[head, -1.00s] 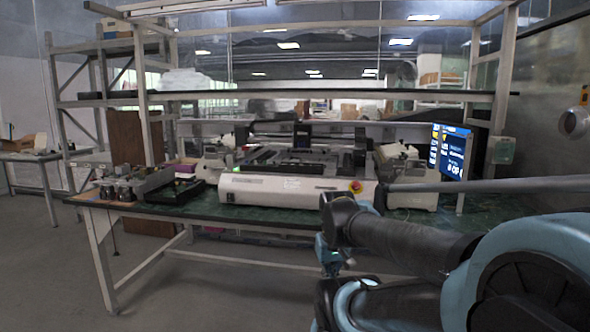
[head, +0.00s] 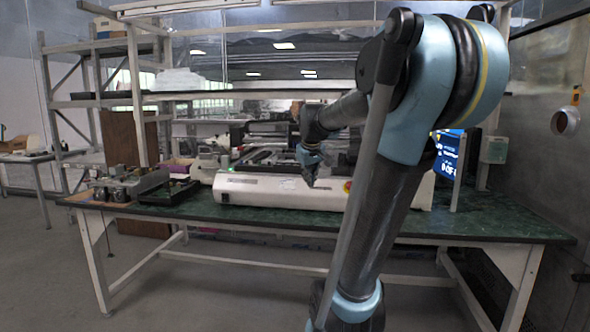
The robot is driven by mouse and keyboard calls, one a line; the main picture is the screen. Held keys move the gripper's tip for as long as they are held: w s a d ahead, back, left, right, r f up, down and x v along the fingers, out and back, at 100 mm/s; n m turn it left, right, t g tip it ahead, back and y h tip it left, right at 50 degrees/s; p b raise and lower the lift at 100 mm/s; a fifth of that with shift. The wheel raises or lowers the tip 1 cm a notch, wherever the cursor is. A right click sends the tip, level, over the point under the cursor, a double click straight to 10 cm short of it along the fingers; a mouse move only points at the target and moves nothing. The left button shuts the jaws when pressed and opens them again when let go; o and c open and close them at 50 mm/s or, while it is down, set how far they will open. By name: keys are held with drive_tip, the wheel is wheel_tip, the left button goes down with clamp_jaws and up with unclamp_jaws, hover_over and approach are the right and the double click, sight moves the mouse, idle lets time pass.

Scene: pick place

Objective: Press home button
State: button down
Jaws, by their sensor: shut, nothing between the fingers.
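A white machine (head: 280,192) with a long low front stands on the green workbench. A red round button (head: 347,187) shows at the right end, partly hidden by my arm. I cannot make out which control is the home button. My gripper (head: 310,183) is shut and empty, pointing down in front of the machine's upper right part. It is small in the picture, and I cannot tell whether it touches the machine.
The green workbench (head: 480,228) has bare room at its right end. A lit screen (head: 447,155) stands at the right, partly behind my arm. Black and grey trays of parts (head: 170,191) lie at the left. A shelf frame crosses above the machine.

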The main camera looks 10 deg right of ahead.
sight(294, 165)
drive_tip(key=w+r+n+t, duration=0.1)
drive_tip(key=w+r, duration=0.2)
drive_tip(key=w, duration=0.6)
drive_tip(key=w+a+r+n+t, duration=0.1)
drive_tip(key=w+r, duration=0.3)
drive_tip(key=w, duration=0.6)
drive_tip(key=w+r+n+t, duration=0.1)
drive_tip(key=w+r, duration=0.3)
drive_tip(key=w, duration=0.5)
drive_tip(key=shift+w+a+r+n, duration=0.15)
drive_tip(key=shift+a+r+n, duration=0.1)
drive_tip(key=shift+n, duration=0.15)
drive_tip(key=shift+f, duration=0.1)
drive_tip(key=shift+f, duration=4.4)
drive_tip(key=shift+f, duration=0.7)
drive_tip(key=shift+r, duration=3.3)
